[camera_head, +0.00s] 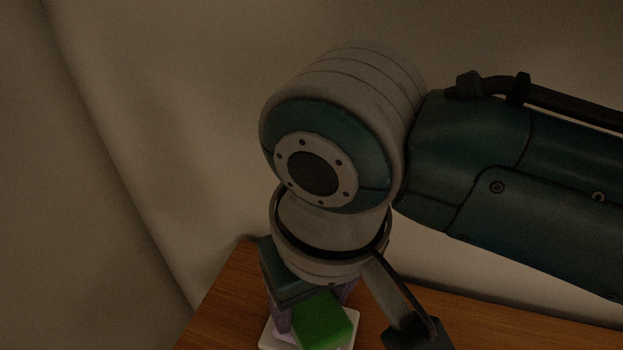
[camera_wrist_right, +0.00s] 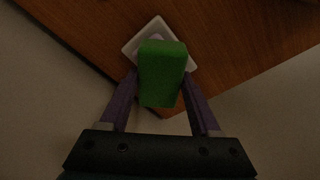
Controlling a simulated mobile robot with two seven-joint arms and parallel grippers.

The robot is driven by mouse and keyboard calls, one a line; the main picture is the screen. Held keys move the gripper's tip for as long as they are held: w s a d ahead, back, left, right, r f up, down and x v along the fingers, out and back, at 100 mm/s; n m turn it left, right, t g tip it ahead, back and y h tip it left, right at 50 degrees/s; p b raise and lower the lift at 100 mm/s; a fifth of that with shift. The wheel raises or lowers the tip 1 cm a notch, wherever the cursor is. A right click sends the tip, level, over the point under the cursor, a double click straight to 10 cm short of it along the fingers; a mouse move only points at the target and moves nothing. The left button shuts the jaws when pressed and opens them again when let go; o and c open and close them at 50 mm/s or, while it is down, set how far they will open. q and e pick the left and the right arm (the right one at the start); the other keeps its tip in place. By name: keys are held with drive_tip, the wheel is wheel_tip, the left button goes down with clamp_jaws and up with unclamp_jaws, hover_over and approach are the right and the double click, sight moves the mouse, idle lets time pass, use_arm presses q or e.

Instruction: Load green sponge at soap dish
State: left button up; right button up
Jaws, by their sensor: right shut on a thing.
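The green sponge (camera_head: 323,320) is a bright green block at the bottom of the head view. It also shows in the right wrist view (camera_wrist_right: 161,75), between the purple fingers. My right gripper (camera_head: 305,305) is shut on the sponge and points down; it also shows in the right wrist view (camera_wrist_right: 160,90). The white square soap dish (camera_head: 267,338) lies on the wooden top below the sponge; its rim shows in the right wrist view (camera_wrist_right: 134,46). The sponge hides much of the dish, and I cannot tell whether they touch. My left gripper is not in view.
The brown wooden top (camera_head: 222,300) carries the dish near its left end and is otherwise bare where it shows. A pale wall (camera_head: 180,130) rises close behind it. My right arm covers much of the head view.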

sight(313, 307)
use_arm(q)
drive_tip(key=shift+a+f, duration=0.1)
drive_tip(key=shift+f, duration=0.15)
use_arm(e)
drive_tip(key=shift+f, duration=0.5)
idle(0.3)
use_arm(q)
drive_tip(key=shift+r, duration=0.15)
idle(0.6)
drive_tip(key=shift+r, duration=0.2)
use_arm(e)
drive_tip(key=shift+d+f, duration=0.1)
drive_tip(key=shift+f, duration=0.05)
idle(0.9)
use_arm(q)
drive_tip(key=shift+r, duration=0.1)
use_arm(e)
wheel_tip(313, 307, up, 3)
drive_tip(key=p, duration=0.4)
wheel_tip(313, 307, up, 4)
drive_tip(key=p, duration=0.5)
drive_tip(key=shift+r, duration=0.2)
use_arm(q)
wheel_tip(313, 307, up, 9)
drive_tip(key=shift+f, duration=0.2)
use_arm(e)
drive_tip(key=shift+f, duration=0.1)
drive_tip(key=shift+s, duration=0.1)
